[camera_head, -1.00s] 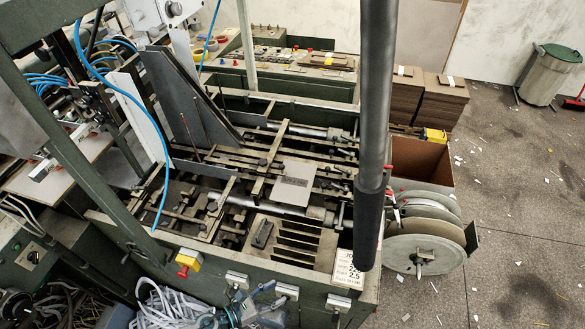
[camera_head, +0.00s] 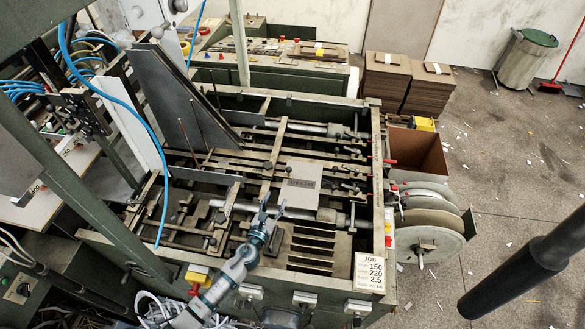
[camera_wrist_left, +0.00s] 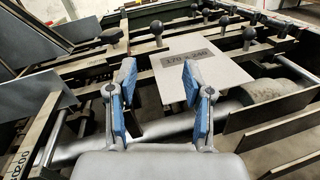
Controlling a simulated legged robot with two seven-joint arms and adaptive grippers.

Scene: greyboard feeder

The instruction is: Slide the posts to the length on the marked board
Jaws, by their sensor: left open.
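The marked board (camera_head: 304,181) is a grey sheet lying on the machine's bars. In the left wrist view its label (camera_wrist_left: 188,58) seems to read 170 x 240. Short posts with black ball knobs (camera_wrist_left: 249,34) stand on the bars behind and beside it; in the head view they are small. My left gripper (camera_head: 268,214) is over the front of the machine, in front of the board. In the left wrist view its two blue-padded fingers (camera_wrist_left: 160,85) are apart with nothing between them, and the board's near part shows beyond them. My right gripper is not in view.
A job card (camera_head: 370,272) reading 150, 220, 2.5 is at the machine's front right corner. A slanted dark plate (camera_head: 170,100) rises at the left, near a blue hose (camera_head: 150,130). A thick dark bar (camera_head: 530,265) crosses the lower right. White reels (camera_head: 428,225) stand right of the machine.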

